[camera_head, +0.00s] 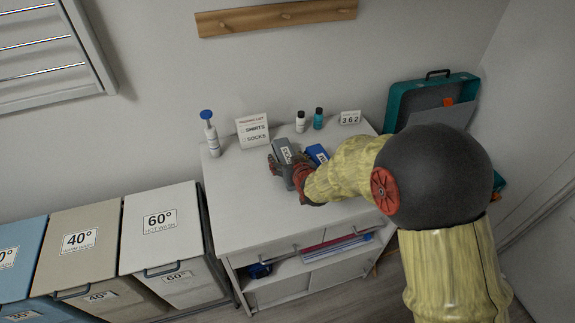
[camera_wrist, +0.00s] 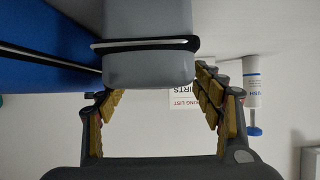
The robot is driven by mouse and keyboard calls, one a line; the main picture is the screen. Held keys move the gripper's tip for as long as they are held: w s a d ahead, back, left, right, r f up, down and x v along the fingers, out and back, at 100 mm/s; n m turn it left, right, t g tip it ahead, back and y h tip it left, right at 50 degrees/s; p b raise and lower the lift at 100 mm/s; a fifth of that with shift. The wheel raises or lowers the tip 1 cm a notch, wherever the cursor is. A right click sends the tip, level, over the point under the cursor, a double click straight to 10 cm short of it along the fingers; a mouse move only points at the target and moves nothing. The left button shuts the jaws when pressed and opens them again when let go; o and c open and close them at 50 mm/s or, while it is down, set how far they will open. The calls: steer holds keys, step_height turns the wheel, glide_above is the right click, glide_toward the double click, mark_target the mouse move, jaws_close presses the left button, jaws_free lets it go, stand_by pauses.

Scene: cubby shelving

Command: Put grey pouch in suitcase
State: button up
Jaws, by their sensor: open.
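The grey pouch (camera_head: 283,152) stands on the white cabinet top, with a white label on it. In the wrist view the grey pouch (camera_wrist: 148,40) has a dark band with a light strip across it. My gripper (camera_head: 289,172) is at the pouch. In the wrist view my gripper (camera_wrist: 158,95) is open, with the pouch's near end between the fingertips and a gap showing on the left side. The teal suitcase (camera_head: 398,103) stands open at the right behind the cabinet. My arm hides its lower part.
A blue pouch (camera_head: 317,153) is close on the right of the grey one. A pump bottle (camera_head: 211,138), a packing-list sign (camera_head: 252,132), two small bottles and a number card (camera_head: 350,118) stand along the back. Laundry bins (camera_head: 165,240) are at the left. The cabinet's front left top is clear.

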mark_target(284, 151)
steer(key=shift+d+b+x, duration=0.15)
steer(key=shift+b+x, duration=0.35)
steer(key=shift+x, duration=0.85)
steer(key=shift+d+b+x, duration=0.1)
steer(key=shift+b+x, duration=0.35)
steer(key=shift+x, duration=0.9)
steer(key=shift+w+r, duration=0.15)
steer(key=shift+r, duration=0.05)
steer(key=c, duration=0.3)
steer(key=c, duration=1.3)
steer(key=shift+r, duration=0.5)
steer(key=r, duration=0.1)
steer(key=r+p, duration=0.2)
steer(key=shift+s+d+r, duration=0.1)
steer(key=shift+s+r, duration=0.2)
steer(key=s+r+p, duration=0.1)
steer(key=s+r, duration=0.1)
steer(key=s+d+r+p, duration=0.1)
steer(key=s+r, duration=0.2)
steer(key=shift+d+r, duration=0.1)
steer(key=shift+r, duration=0.2)
steer(key=f+p+v, duration=0.1)
steer(key=p+v, duration=0.1)
steer(key=v, duration=0.6)
steer(key=shift+s, duration=0.7)
